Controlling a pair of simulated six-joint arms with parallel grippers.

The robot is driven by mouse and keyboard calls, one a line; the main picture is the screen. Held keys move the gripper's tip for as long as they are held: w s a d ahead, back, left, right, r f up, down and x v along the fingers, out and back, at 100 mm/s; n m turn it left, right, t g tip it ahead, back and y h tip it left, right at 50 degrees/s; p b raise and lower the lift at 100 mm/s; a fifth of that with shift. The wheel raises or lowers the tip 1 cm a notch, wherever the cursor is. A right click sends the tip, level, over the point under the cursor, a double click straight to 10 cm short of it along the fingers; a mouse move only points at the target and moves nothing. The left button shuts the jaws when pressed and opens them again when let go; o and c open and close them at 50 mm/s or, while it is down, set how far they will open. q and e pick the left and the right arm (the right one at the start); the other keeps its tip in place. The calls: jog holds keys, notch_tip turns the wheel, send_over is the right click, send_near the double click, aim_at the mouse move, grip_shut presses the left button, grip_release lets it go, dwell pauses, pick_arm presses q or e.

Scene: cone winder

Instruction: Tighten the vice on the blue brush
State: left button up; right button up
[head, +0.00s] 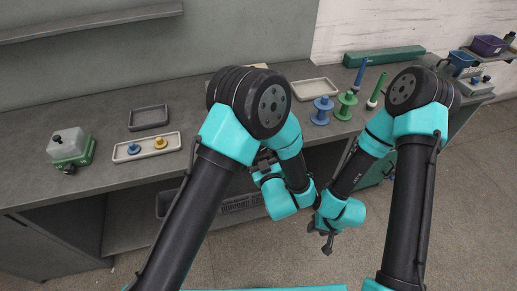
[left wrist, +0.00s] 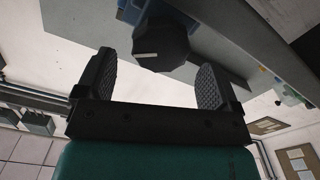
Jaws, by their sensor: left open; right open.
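In the left wrist view, a dark faceted knob (left wrist: 161,46) with a pale mark sits between the fingers of my left gripper (left wrist: 160,85). The fingers are open, and I cannot tell whether they touch the knob. A blue part (left wrist: 130,10) shows beside the knob; I cannot tell whether it belongs to the vice or the brush. In the head view my left gripper (head: 264,160) is mostly hidden by its arm, near the bench front. No vice or brush can be made out there. My right gripper (head: 328,242) is open and empty, low in front of the bench.
A green-and-white device (head: 70,148), a dark tray (head: 148,117) and a pale tray (head: 173,146) with blue and yellow pieces stand left. Blue (head: 322,110) and green (head: 346,104) spools and a pale tray (head: 315,89) stand right. The left bench front is clear.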

aim_at(259, 155)
pick_arm(q)
jog(key=shift+x, duration=1.95)
jog(key=shift+c, duration=0.3)
jog(key=c, duration=0.9)
jog(key=shift+o, duration=0.2)
jog(key=shift+m, duration=0.5)
jog(key=shift+d+m, duration=0.15)
jog(key=shift+m, duration=2.85)
